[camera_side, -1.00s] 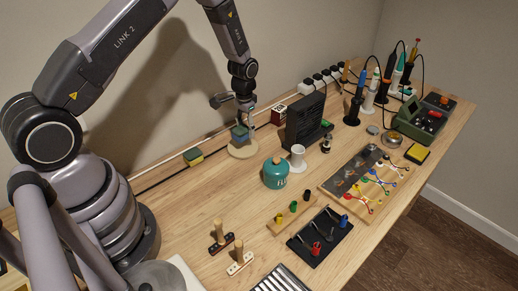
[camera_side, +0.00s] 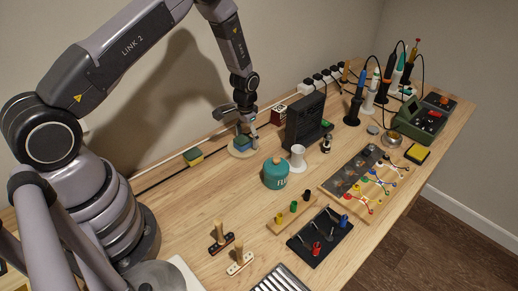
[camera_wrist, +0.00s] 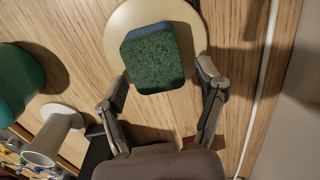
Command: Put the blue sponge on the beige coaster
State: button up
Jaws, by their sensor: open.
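The blue sponge (camera_side: 243,143) with a dark green top lies on the beige coaster (camera_side: 234,154) near the back of the bench. In the wrist view the sponge (camera_wrist: 152,60) shows its green face, with a strip of blue along its upper edge, and sits inside the outline of the round coaster (camera_wrist: 200,22). My gripper (camera_side: 246,138) is low over the coaster in the side view. In the wrist view my gripper (camera_wrist: 164,84) has its fingers apart on either side of the sponge's near end, with gaps between them and the sponge.
A teal pot (camera_side: 276,173), a white spool (camera_side: 298,157) and a dark upright box (camera_side: 305,122) stand to the right of the coaster. Bare wood lies in front of the coaster.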

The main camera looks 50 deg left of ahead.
notch_tip(320, 180, up, 12)
notch_tip(320, 180, up, 15)
jog(key=t, duration=0.2)
send_over(247, 137)
jog(key=s+d, duration=0.2)
jog(key=s, duration=0.3)
jog(key=s+d+r+t, duration=0.2)
jog(key=s+d+r, duration=0.1)
jog(key=s+r, duration=1)
jog(key=s+t, duration=0.1)
jog(key=s, duration=1)
jog(key=shift+s+d+f+t, duration=0.15)
jog(key=shift+s+d+t, duration=0.1)
jog(key=shift+d+t, duration=0.05)
